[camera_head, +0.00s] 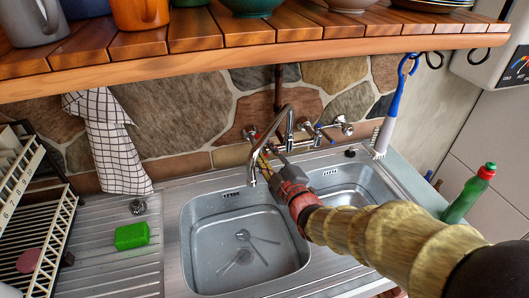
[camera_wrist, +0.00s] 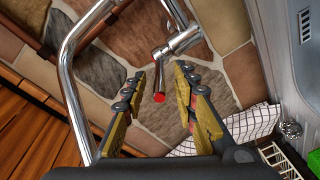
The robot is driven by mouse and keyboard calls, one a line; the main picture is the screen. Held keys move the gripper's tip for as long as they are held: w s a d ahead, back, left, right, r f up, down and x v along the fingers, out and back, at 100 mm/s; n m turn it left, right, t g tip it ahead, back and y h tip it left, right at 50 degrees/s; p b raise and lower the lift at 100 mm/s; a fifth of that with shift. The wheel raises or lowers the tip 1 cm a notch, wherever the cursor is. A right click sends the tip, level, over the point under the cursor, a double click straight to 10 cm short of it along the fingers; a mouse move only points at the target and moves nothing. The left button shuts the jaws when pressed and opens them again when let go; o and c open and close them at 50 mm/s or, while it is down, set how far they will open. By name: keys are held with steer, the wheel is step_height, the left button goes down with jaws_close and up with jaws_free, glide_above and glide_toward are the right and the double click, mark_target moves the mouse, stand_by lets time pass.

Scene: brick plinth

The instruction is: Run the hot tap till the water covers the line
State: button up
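The chrome tap's curved spout (camera_head: 288,118) hangs over the left basin (camera_head: 192,235); no stream shows from its mouth. The hot tap handle (camera_wrist: 160,88), a lever with a red end, lies between my fingertips in the wrist view. I cannot tell whether the fingers touch it. In the head view, a tap handle (camera_head: 250,133) is on the wall left of the spout. My gripper (camera_head: 264,158) is beside the spout; in the wrist view my gripper (camera_wrist: 157,76) has its yellow fingers apart, with nothing clearly held. I cannot make out a line or water level in the basin.
Spoons (camera_head: 262,252) lie in the left basin. A green sponge (camera_head: 132,236), a dish rack (camera_head: 50,245) and a checked towel (camera_head: 108,140) are at left. A blue brush (camera_head: 392,115) and green bottle (camera_head: 468,195) are at right. A wooden shelf (camera_head: 230,62) overhangs the tap.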

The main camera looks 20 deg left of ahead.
steer(key=shift+c, duration=0.5)
jaws_close()
stand_by(0.3)
